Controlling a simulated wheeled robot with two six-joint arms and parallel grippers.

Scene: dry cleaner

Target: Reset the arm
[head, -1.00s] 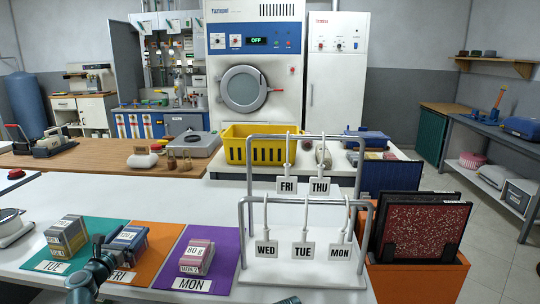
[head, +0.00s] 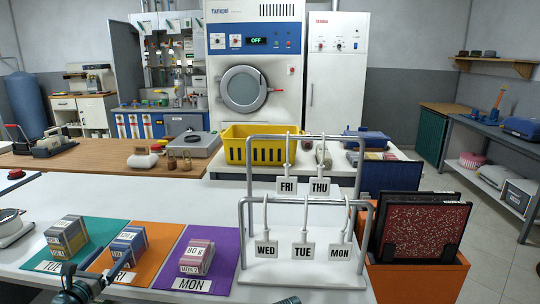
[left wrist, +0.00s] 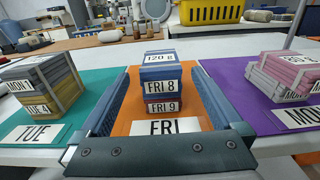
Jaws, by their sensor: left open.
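My left gripper (head: 88,274) is open at the front edge of the table, in front of the orange mat (head: 150,266). In the left wrist view its two fingers (left wrist: 158,80) are spread wide, with nothing between them touching. Beyond them a blue and red stack of packs (left wrist: 161,92), labelled FRI, stands on the orange mat; it also shows in the head view (head: 129,248). The FRI card (left wrist: 163,126) on the mat is partly hidden by the gripper.
A grey and yellow stack (head: 66,236) stands on the teal TUE mat to the left. A pink stack (head: 196,257) stands on the purple MON mat (head: 222,245) to the right. A white rack (head: 300,270) with hanging day tags stands further right.

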